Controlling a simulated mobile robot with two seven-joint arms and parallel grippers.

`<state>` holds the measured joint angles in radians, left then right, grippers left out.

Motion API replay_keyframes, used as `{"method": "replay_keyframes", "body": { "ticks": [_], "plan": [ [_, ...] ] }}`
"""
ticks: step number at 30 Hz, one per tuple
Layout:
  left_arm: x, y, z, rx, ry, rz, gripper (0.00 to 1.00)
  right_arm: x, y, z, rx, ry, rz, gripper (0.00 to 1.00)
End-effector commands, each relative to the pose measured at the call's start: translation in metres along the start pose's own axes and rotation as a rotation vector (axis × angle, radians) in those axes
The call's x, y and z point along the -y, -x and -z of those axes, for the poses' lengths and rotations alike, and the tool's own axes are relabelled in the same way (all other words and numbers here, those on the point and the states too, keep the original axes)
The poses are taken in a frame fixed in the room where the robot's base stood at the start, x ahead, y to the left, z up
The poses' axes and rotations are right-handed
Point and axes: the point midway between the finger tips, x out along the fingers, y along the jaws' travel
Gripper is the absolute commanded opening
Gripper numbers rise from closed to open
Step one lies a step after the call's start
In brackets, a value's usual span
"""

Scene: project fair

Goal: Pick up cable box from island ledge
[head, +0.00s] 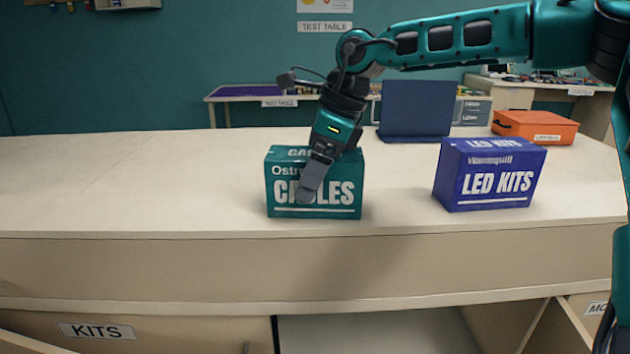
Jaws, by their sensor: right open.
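The cable box (342,197) is a teal box with white "CABLES" lettering. It stands upright on the pale island ledge (130,190), near its front edge. My right gripper (309,192) reaches in from the upper right and points down at the box. One dark finger shows in front of the box's front face and hides part of the lettering. The other finger is hidden, so I cannot tell whether the gripper touches the box. The gripper is open. My left gripper is not in view.
A blue "LED KITS" box (488,176) stands to the right on the ledge. An orange case (535,128) and a dark blue panel (416,108) are behind. Below the ledge are a "KITS" drawer (150,338) and an open compartment (375,335). The ledge's left side is clear.

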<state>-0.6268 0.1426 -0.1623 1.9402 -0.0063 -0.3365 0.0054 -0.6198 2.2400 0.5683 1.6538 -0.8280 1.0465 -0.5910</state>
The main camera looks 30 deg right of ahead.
Motion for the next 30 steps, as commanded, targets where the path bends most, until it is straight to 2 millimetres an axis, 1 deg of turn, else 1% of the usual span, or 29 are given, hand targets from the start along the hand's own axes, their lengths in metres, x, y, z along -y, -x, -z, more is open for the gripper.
{"method": "replay_keyframes", "body": {
  "ticks": [8, 29, 30],
  "plan": [
    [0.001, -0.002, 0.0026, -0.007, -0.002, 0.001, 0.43, 0.0001, -0.0001, 0.0001, 0.0, 0.001, 0.001, 1.0],
    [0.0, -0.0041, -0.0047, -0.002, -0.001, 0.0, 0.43, 0.0002, -0.004, 0.0018, 0.0, 0.001, 0.001, 1.0],
    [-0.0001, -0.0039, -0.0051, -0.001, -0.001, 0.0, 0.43, 0.0002, -0.004, 0.0018, 0.0, 0.001, 0.001, 0.98]
  ]
}}
